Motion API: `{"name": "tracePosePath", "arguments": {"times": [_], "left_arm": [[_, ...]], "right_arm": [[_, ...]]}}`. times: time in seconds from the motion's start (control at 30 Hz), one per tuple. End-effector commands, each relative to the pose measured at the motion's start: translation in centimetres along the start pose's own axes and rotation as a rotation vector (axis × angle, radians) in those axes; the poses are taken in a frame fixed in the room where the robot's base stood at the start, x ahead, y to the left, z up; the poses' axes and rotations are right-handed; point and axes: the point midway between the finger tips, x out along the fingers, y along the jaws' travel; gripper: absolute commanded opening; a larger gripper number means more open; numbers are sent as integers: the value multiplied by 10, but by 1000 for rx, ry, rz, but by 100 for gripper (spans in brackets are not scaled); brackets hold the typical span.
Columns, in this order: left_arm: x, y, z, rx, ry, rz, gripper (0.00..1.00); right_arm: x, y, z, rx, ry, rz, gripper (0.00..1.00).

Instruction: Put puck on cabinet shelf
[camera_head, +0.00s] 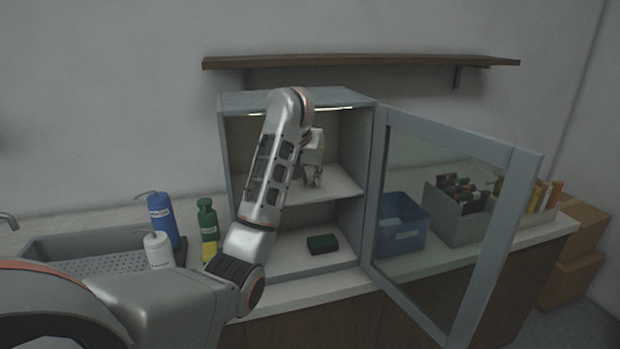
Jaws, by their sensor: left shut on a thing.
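The grey cabinet (224,150) stands on the counter with its glass door (530,185) swung open to the right. My left arm reaches into it from the front left. My left gripper (313,184) points down just above the middle shelf (343,184), inside the upper compartment. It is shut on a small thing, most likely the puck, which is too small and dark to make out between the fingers. I cannot tell whether it touches the shelf. My right gripper is not in view.
A dark green block (322,243) lies in the lower compartment. Left are a sink (60,245), a blue bottle (162,220), a white bottle (157,250) and a green bottle (207,219). A blue bin (405,240) and a grey holder (455,222) stand right. A wall shelf (360,61) hangs above.

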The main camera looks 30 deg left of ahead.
Motion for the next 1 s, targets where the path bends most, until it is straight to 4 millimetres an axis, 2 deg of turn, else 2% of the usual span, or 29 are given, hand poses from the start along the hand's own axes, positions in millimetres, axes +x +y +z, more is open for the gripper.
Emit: {"name": "tracePosePath", "arguments": {"times": [0.47, 0.5, 0.53, 1.0], "left_arm": [[4, 1, 3, 0, 2, 2, 5], [3, 0, 2, 0, 2, 1, 30], [3, 0, 2, 0, 2, 1, 37], [-2, -1, -1, -2, 1, 0, 37]], "right_arm": [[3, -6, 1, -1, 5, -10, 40], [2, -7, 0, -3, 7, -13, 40], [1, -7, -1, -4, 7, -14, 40], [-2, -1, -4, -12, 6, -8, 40]]}}
